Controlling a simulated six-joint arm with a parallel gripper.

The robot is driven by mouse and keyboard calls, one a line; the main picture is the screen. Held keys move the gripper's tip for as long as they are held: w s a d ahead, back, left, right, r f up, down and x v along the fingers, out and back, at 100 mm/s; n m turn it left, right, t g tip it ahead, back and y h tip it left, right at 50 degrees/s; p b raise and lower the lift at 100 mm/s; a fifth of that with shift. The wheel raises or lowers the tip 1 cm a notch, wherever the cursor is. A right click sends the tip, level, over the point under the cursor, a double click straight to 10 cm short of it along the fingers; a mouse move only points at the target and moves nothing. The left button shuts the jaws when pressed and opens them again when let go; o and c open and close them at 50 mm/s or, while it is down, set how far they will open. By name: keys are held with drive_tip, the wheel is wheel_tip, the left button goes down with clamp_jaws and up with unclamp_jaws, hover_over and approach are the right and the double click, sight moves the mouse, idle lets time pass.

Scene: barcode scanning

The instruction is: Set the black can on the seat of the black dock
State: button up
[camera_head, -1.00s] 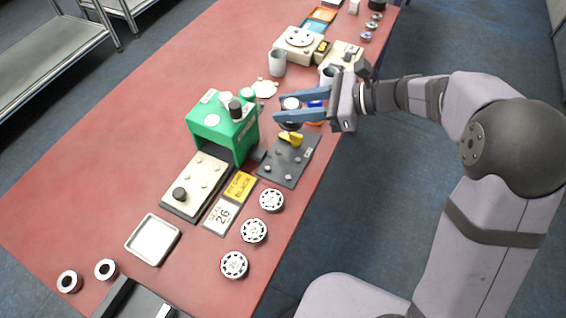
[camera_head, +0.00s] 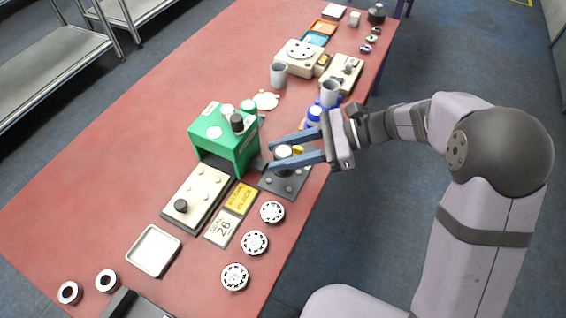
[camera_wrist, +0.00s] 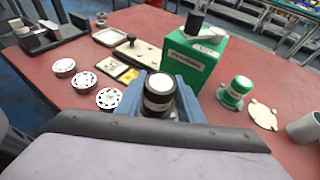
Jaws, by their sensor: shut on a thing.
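The black can (camera_head: 284,157) has a white top and is between the two blue fingers of my gripper (camera_head: 275,154). In the wrist view the can (camera_wrist: 160,98) stands roughly upright in my gripper (camera_wrist: 158,90), which is shut on it. The black dock (camera_head: 271,187) is a dark plate with small knobs at the table's right side. The can appears over its upper part. The can and fingers hide the dock's seat, and I cannot tell whether the can touches it. A bit of the yellow part (camera_head: 298,150) shows behind the can.
A green box machine (camera_head: 225,140) stands close left of the dock; it also shows in the wrist view (camera_wrist: 188,58). Blue-and-white (camera_head: 313,117) and grey cups stand behind my gripper. Several round discs (camera_head: 272,212) lie in front.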

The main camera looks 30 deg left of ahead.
drive_tip(key=shift+f, duration=2.1)
drive_tip(key=shift+f, duration=0.2)
drive_tip(key=o, duration=1.1)
drive_tip(key=shift+r, duration=0.15)
drive_tip(key=shift+r+p, duration=0.1)
drive_tip(key=shift+p, duration=0.2)
drive_tip(key=shift+w+d, duration=0.2)
drive_tip(key=shift+d, duration=0.1)
drive_tip(key=b+v, duration=0.2)
drive_tip(key=v, duration=0.9)
drive_tip(key=shift+d+r+b, duration=0.15)
drive_tip(key=shift+b, duration=0.15)
